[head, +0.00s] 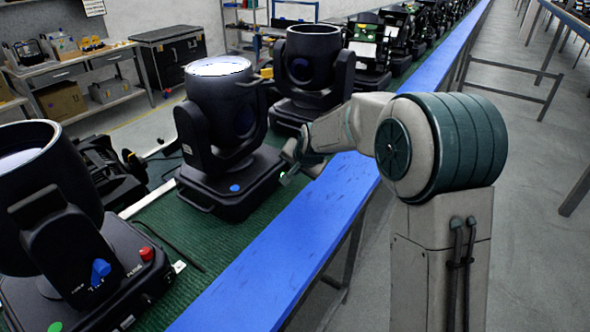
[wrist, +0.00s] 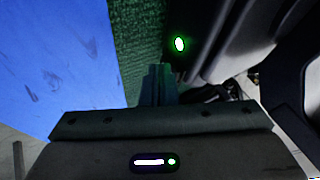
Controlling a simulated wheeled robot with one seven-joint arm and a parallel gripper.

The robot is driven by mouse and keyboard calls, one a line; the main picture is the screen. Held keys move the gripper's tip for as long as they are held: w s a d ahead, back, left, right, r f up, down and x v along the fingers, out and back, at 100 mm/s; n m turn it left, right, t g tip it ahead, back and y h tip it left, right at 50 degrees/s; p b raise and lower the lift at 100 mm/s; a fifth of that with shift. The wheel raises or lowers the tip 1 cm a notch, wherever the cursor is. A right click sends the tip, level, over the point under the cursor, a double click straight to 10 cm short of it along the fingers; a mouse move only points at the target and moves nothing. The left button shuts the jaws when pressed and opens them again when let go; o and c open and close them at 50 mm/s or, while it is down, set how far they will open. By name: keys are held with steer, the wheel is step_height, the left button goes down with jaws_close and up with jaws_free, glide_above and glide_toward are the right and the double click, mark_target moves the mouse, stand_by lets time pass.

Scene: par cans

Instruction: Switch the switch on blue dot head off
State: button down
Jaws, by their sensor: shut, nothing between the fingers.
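The blue dot head is a black par can (head: 218,90) on a black base, with a blue dot (head: 235,188) on the base's front face. It stands on the green mat in the middle left of the head view. My gripper (head: 287,176) is at the right end of that base, low over the mat's edge by the blue strip. In the wrist view its fingers (wrist: 157,86) are together and empty. A glowing green oval (wrist: 180,44) shows just beyond the fingertips, beside a dark housing. I cannot make out the head's switch or its position.
A nearer par can (head: 45,190) carries a blue knob (head: 100,270), a red button (head: 146,254) and a green dot (head: 55,326). Another par can (head: 312,60) stands close behind the blue dot head.

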steer(key=s+d, duration=0.1)
steer(key=d, duration=0.1)
steer(key=s+d+r+b, duration=0.1)
steer(key=shift+s+d+r, duration=0.2)
steer(key=shift+d, duration=0.15)
steer(key=b+v, duration=0.1)
steer(key=v, duration=0.7)
steer(key=shift+s+a+r, duration=0.2)
steer(key=shift+r, duration=0.25)
